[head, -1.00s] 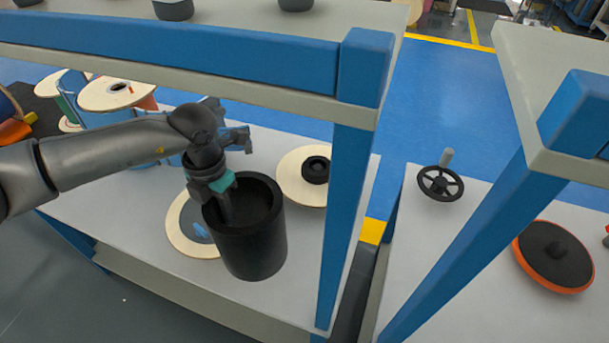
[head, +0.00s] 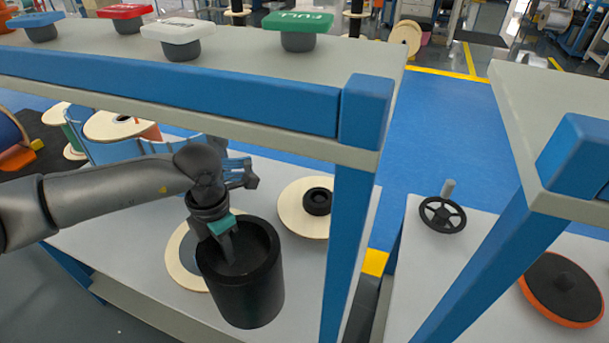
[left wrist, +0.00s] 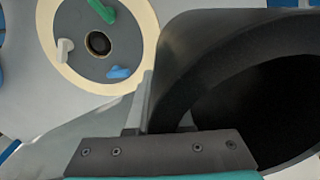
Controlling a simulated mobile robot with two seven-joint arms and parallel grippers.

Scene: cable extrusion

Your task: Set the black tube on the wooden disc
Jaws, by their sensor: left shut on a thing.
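My left gripper (head: 226,232) is shut on the wall of the black tube (head: 243,295) at its rim. The tube is hollow, wide and nearly upright, its open end up. It hides part of a pale wooden disc with a grey centre (head: 173,262) on the table. The left wrist view shows this disc (left wrist: 108,88) beside the tube (left wrist: 185,65), with green, white and blue pegs around a hole. My gripper jaw (left wrist: 155,150) fills the bottom there. A second wooden disc (head: 291,215), with a black hub, lies to the tube's right. The tube's lower end is hidden from the wrist view.
Wooden spools (head: 120,125) stand at the back left. A handwheel (head: 442,214) and an orange-rimmed disc (head: 562,288) lie on the right table.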

